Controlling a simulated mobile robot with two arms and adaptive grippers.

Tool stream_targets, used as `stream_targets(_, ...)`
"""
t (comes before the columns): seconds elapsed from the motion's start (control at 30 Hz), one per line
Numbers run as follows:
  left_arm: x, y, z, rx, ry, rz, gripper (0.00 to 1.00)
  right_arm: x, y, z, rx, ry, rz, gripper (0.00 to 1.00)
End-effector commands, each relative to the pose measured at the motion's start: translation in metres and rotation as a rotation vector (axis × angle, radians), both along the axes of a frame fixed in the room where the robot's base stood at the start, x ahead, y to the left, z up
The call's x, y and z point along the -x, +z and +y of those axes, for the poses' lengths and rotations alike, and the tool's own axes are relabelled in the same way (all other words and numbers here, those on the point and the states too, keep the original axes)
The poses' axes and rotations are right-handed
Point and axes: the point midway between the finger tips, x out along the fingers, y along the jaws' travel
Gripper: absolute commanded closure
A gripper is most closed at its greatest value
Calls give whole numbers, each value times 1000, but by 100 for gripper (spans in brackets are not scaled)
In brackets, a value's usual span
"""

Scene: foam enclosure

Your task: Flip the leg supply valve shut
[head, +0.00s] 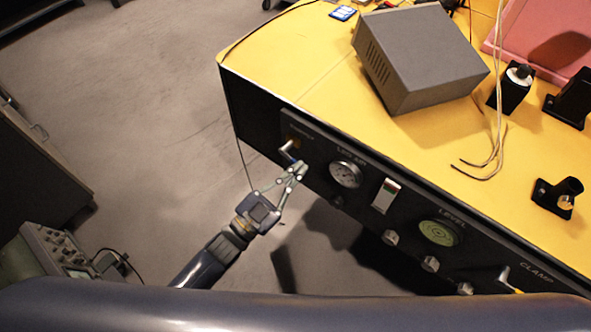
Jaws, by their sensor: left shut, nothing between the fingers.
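The black front panel (325,168) of a yellow-topped table carries a small valve lever (289,152) at its left end, under a small label too blurred to read surely. The lever has a pale handle and a brassy base. My left gripper (299,168) is shut and empty, with its fingertips just below and right of the lever. I cannot tell whether the fingertips touch the handle. My right gripper is not in view.
The panel also holds a round gauge (346,174), a lit switch (386,195), a green level (438,233), several knobs and a clamp lever (505,276). A grey box (420,58) stands on the yellow tabletop (300,60).

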Motion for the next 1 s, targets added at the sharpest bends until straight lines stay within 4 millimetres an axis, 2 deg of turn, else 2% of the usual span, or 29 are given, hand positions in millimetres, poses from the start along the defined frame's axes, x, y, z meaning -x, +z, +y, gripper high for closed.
stream_targets(0.57,0,-9,0,-92,0,-65,100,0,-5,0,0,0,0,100)
stream_targets(1.0,-3,-30,4,-370,-1,-266,100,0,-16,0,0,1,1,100)
